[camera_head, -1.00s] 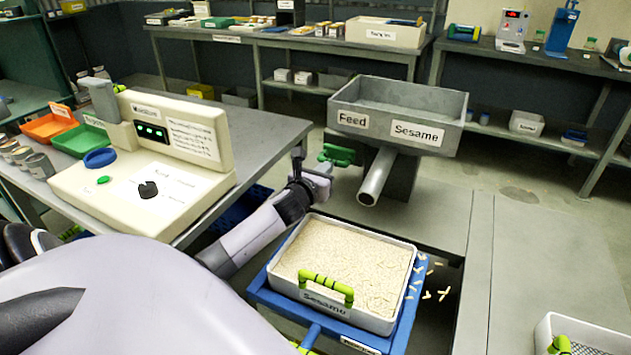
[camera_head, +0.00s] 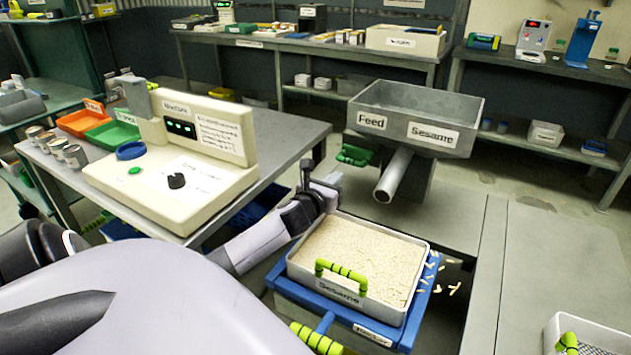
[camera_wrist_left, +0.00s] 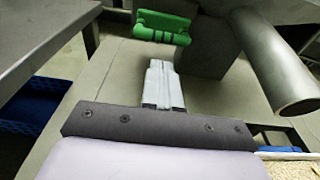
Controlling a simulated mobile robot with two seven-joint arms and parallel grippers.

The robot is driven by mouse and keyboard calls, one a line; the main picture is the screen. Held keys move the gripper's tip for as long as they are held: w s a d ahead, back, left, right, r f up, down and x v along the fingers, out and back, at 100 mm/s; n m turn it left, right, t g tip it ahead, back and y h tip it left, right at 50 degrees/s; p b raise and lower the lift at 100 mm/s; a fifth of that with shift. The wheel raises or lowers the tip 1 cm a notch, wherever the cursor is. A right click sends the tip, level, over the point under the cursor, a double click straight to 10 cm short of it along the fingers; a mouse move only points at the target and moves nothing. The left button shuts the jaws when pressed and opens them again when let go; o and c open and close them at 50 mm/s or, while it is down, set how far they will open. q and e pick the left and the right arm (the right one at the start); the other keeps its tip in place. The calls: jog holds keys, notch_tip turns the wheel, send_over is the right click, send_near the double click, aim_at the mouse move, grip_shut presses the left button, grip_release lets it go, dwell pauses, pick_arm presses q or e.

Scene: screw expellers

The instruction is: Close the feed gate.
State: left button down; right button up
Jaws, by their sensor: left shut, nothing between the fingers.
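The feed gate shows as a green handle (camera_head: 355,155) at the left side of the grey hopper (camera_head: 410,110) labelled Feed and Sesame, close to the base of its round spout (camera_head: 393,178). In the left wrist view the green handle (camera_wrist_left: 165,28) lies just beyond the fingertips, with a small gap. My left gripper (camera_head: 333,180) is shut and empty, below and to the left of the handle in the head view. Its pale fingers (camera_wrist_left: 160,66) are together in the wrist view. I cannot tell the gate's position inside the spout. My right gripper is not in view.
A tray of sesame (camera_head: 362,248) with a yellow-green handle stands on a blue stand (camera_head: 290,290) below the spout. Some seeds lie spilled at its right. A cream control box (camera_head: 180,165) stands on the left table.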

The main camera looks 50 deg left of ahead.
pick_arm(q)
jog(key=f+v, duration=0.1)
jog(key=v, duration=0.7)
jog(key=shift+s+r+p, duration=0.25)
jog(key=shift+r+p, duration=0.1)
jog(key=shift+r, duration=0.1)
